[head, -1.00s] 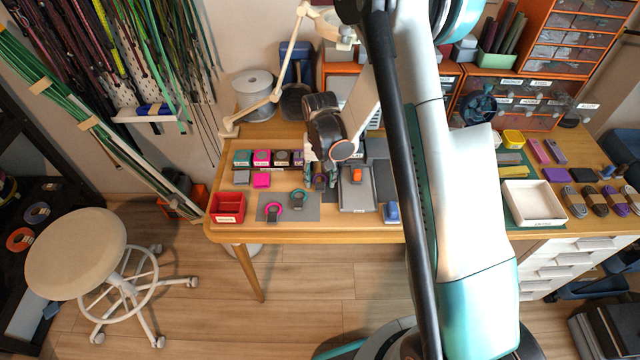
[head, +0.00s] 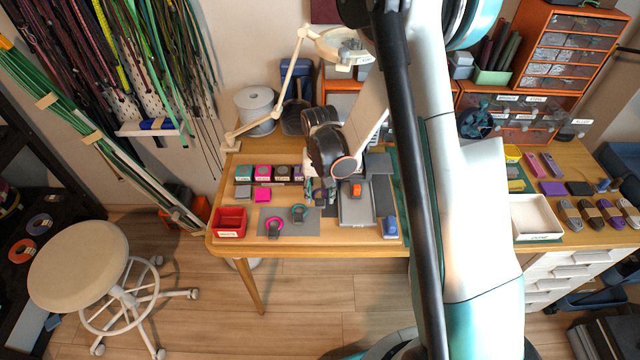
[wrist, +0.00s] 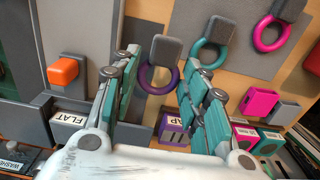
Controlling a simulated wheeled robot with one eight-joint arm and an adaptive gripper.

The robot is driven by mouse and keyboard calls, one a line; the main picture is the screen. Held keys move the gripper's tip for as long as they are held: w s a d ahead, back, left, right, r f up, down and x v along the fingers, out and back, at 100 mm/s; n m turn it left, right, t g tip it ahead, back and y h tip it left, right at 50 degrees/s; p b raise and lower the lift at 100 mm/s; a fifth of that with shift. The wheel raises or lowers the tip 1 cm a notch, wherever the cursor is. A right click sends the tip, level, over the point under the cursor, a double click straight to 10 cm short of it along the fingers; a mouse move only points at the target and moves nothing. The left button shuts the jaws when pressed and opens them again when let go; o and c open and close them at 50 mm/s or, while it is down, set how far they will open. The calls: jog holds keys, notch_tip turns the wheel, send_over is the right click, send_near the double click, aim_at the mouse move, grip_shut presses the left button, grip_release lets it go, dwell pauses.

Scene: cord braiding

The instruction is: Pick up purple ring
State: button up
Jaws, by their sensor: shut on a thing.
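The purple ring (wrist: 145,82) has a dark grey block on it and sits between the two teal-padded fingers of my gripper (wrist: 160,63) in the wrist view. My gripper is shut on it. In the head view my gripper (head: 319,188) is low over the work table, left of the grey tray, and largely hides the ring. Whether the ring is clear of the surface cannot be told.
A teal ring (head: 299,213) and a magenta ring (head: 275,228) lie to the left on a grey mat. A red bin (head: 230,222) stands at the table's left edge. A grey tray (head: 356,211) is to the right. Small labelled boxes (head: 263,172) stand behind.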

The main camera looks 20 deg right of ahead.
jog(key=s+a, duration=0.1)
jog(key=s, duration=0.3)
jog(key=s+a+b, duration=0.1)
jog(key=s, duration=0.3)
jog(key=s+a, duration=0.2)
jog(key=s, duration=0.3)
jog(key=shift+a+f, duration=0.1)
jog(key=shift+f, duration=0.05)
jog(key=shift+s+a+b, duration=0.25)
jog(key=shift+s+b, duration=0.2)
jog(key=shift+s, duration=0.15)
